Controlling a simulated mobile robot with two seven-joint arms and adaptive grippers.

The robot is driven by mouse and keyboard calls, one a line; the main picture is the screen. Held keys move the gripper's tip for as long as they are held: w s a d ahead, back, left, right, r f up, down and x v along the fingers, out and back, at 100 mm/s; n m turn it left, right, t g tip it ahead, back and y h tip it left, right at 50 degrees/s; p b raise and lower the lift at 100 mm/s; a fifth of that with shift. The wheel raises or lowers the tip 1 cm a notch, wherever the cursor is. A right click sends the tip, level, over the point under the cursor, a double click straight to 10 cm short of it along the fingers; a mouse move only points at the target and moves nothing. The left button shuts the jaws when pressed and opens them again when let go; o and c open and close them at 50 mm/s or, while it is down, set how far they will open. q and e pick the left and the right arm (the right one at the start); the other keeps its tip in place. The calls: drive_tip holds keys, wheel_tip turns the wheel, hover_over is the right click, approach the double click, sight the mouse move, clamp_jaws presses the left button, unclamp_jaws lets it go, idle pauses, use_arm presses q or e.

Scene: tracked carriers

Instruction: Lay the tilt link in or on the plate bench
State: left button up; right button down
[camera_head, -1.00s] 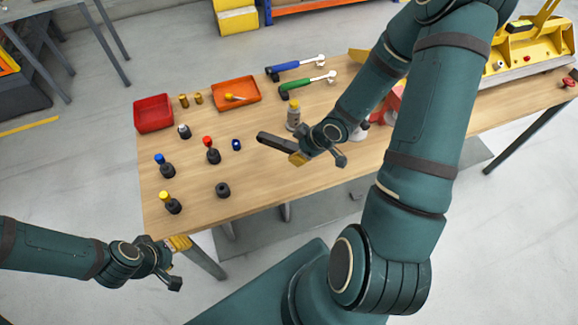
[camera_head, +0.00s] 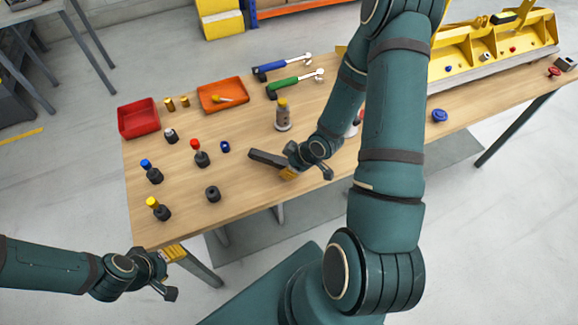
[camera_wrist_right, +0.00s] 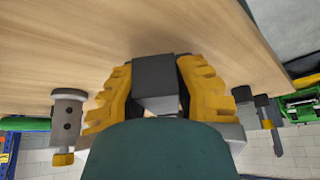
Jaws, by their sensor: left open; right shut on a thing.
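The tilt link appears to be the dark grey bar (camera_head: 267,159); it also shows as a square-ended block in the right wrist view (camera_wrist_right: 155,84). My right gripper (camera_head: 289,173) is shut on one end of it, with yellow fingers on both sides. The bar's free end points left, over the wooden bench (camera_head: 245,192). I cannot tell whether the bar touches the top. No label shows which bench is the plate bench. My left gripper (camera_head: 160,275) is open and empty, off the bench's front left corner.
A red tray (camera_head: 139,118), an orange tray (camera_head: 222,95), hammers (camera_head: 296,83) and a grey bottle (camera_head: 283,117) stand behind the bar. A yellow carrier (camera_head: 480,50) stands right. A grey table (camera_head: 35,10) is upper left.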

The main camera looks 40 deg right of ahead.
drive_tip(key=shift+f+b, duration=0.3)
drive_tip(key=shift+f, duration=0.15)
drive_tip(key=shift+f, duration=0.15)
drive_tip(key=c, duration=0.9)
unclamp_jaws()
